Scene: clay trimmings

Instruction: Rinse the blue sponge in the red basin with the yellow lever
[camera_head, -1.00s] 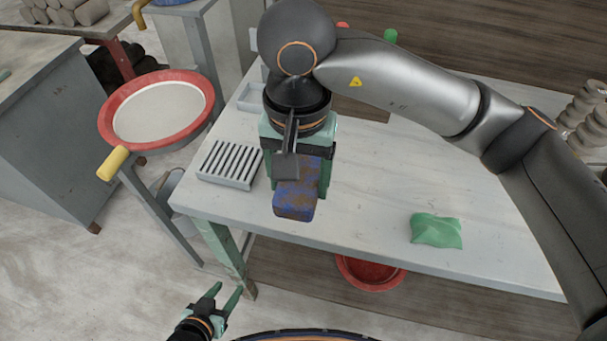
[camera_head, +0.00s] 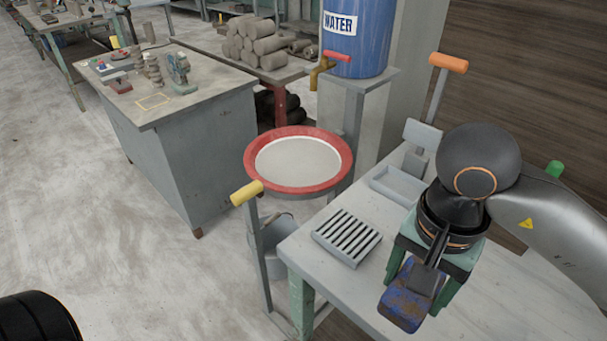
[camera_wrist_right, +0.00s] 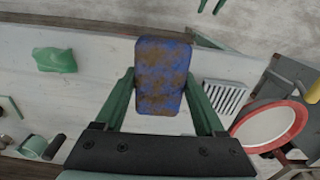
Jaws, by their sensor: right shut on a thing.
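My right gripper (camera_head: 422,285) is shut on the blue sponge (camera_head: 404,308), which is stained brown. It holds the sponge over the near edge of the white table, right of the slatted rack. In the right wrist view the sponge (camera_wrist_right: 161,76) sits between the green fingers. The red basin (camera_head: 330,180) stands left of the table, with a pale inside. It also shows at the right of the right wrist view (camera_wrist_right: 301,122). The yellow lever (camera_head: 246,193) is on a grey post at the basin's near left. My left gripper is out of view.
A slatted rack (camera_head: 346,238) and a shallow grey tray (camera_head: 398,186) lie on the white table. A blue water barrel (camera_head: 357,40) with a tap (camera_head: 322,65) stands behind the basin. An orange-handled lever (camera_head: 449,63) rises behind the tray. A green cloth (camera_wrist_right: 54,60) lies on the table.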

